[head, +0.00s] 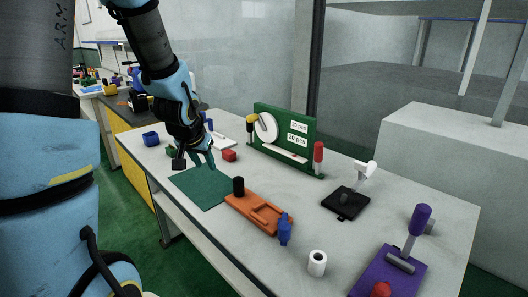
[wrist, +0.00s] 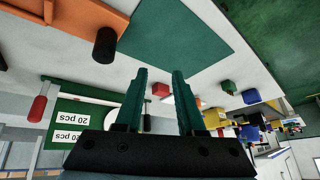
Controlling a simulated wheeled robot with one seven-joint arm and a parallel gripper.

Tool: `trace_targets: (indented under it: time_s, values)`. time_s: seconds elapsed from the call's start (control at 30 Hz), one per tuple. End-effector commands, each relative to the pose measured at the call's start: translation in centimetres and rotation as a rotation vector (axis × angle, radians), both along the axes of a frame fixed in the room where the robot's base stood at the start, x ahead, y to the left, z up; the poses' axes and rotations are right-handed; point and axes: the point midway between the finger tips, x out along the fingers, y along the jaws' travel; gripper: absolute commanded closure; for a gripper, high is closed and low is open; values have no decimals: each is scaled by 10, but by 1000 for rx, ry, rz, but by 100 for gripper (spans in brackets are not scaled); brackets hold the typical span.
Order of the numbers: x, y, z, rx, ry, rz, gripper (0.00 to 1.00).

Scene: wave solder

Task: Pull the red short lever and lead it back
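A red-handled lever (head: 318,153) stands upright at the right end of a green panel device (head: 285,140) at the back of the table. The lever also shows at the left of the wrist view (wrist: 38,108), where the scene is upside down. A second red handle, a round knob (head: 380,290), sits low on a purple fixture at the bottom right of the head view, partly cut off. My gripper (head: 211,162) hangs above the green mat's far edge, left of the panel and apart from both. In the wrist view its teal fingers (wrist: 160,74) are apart with nothing between them.
A green mat (head: 195,187) lies beside an orange fixture (head: 262,213) with a black knob and blue handle. A black-based fixture (head: 345,203) with a white lever, a white roll (head: 317,263) and a small red box (head: 229,155) are also on the table.

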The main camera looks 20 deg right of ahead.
Motion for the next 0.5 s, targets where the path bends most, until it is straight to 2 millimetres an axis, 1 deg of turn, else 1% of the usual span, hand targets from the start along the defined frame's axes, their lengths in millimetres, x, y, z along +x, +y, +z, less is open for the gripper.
trace_targets:
  time_s: [0.03, 0.07, 0.13, 0.17, 0.2, 0.23, 0.27, 0.3, 0.37, 0.4, 0.5]
  values:
    - [5, -9, 4, -13, 13, 22, 69]
    - [8, -16, 7, -26, 28, 46, 72]
    - [17, -43, 16, -72, 83, 124, 80]
    - [20, -59, 20, -99, 115, 166, 83]
    - [22, -81, 26, -137, 168, 225, 88]
    - [22, -99, 31, -167, 210, 267, 91]
    - [21, -118, 36, -197, 256, 308, 94]
    - [18, -142, 43, -234, 317, 357, 99]
    - [10, -175, 54, -283, 408, 420, 100]
    - [4, -195, 60, -310, 465, 454, 100]
    - [-9, -231, 73, -355, 572, 511, 100]
